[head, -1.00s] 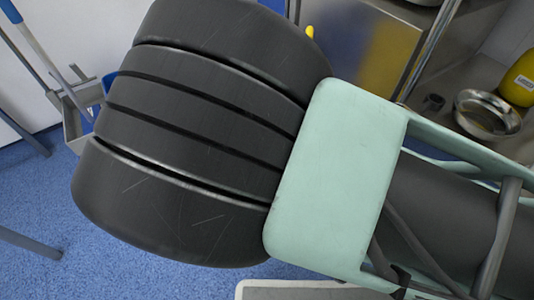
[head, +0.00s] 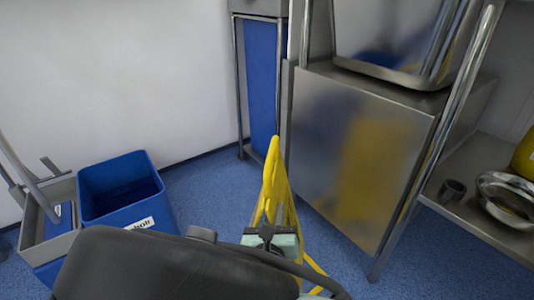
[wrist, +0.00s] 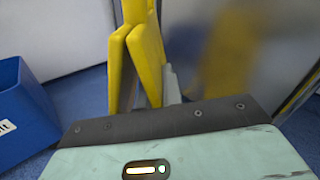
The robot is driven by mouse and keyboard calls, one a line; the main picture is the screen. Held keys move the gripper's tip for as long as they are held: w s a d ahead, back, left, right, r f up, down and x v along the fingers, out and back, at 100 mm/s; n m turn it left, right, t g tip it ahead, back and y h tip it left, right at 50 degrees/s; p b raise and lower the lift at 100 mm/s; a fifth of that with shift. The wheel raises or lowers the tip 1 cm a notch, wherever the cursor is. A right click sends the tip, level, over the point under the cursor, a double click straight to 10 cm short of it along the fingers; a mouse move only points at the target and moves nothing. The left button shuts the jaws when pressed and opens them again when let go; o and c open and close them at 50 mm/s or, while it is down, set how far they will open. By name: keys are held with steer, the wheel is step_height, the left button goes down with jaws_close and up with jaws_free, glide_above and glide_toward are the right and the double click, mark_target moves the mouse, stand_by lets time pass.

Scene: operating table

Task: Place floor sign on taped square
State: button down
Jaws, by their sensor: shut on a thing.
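The yellow floor sign (head: 272,185) stands upright in the middle of the head view, seen nearly edge-on. My gripper (head: 268,234) is at the sign's near side, shut on it. In the wrist view the folded yellow panels of the sign (wrist: 145,55) rise just beyond my gripper (wrist: 172,88), and a grey finger shows beside them. My dark arm hides the sign's lower part in the head view. Thin yellow strips show low to the right of the gripper; I cannot tell whether they are sign or tape. I cannot make out a taped square.
A blue bin (head: 122,190) and a grey bucket (head: 48,222) stand on the left. A steel cabinet (head: 355,150) stands close on the right, reflecting yellow. A steel shelf (head: 475,205) holds metal bowls.

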step_height(320, 180, down, 3)
steer(key=shift+f+b, duration=0.1)
steer(key=shift+b, duration=0.85)
steer(key=c, duration=1.9)
jaws_free()
steer(key=shift+f, duration=0.2)
steer(key=o, duration=0.3)
steer(key=shift+o, duration=0.2)
